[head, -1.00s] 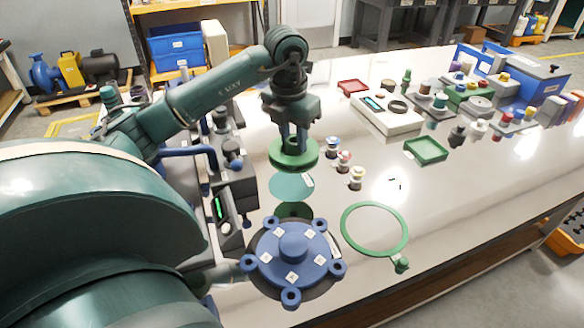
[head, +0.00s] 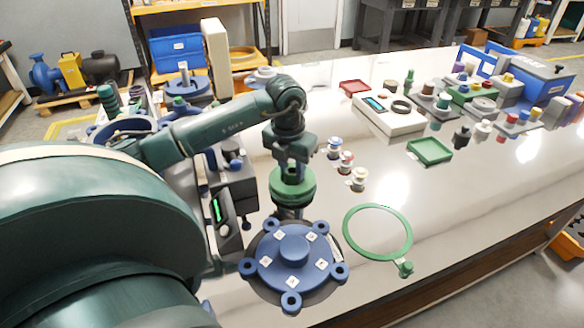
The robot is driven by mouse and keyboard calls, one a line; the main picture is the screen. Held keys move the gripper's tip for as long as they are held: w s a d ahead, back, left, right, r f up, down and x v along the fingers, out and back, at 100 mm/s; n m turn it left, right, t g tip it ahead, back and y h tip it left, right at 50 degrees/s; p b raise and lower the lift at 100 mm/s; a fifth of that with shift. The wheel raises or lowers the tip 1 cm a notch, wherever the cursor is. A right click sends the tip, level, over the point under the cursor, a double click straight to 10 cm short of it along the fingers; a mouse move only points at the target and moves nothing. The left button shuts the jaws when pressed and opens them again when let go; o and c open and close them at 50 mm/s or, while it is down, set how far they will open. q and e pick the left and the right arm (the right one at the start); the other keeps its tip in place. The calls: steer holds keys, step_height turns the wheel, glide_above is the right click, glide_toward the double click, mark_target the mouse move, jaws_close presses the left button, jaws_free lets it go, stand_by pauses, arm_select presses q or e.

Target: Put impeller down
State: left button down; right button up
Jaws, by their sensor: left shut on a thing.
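The impeller (head: 292,187) is a round green disc with a hub, near the middle of the head view. My left gripper (head: 294,164) comes down from above and is shut on its hub. The impeller is level and very low over the tabletop, covering the spot of a flat teal disc. I cannot tell whether it touches the surface. A dark reflection shows just in front of it. My right gripper is not in view.
A blue lugged cover (head: 293,254) lies close in front of the impeller. A green ring (head: 377,232) lies to the right. Several small fittings (head: 346,162) stand just right of the gripper. A dark device (head: 232,205) stands to the left. A green tray (head: 430,151) lies farther right.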

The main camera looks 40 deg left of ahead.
arm_select(q)
steer(key=shift+f, duration=0.15)
steer(key=c, duration=1.1)
jaws_free()
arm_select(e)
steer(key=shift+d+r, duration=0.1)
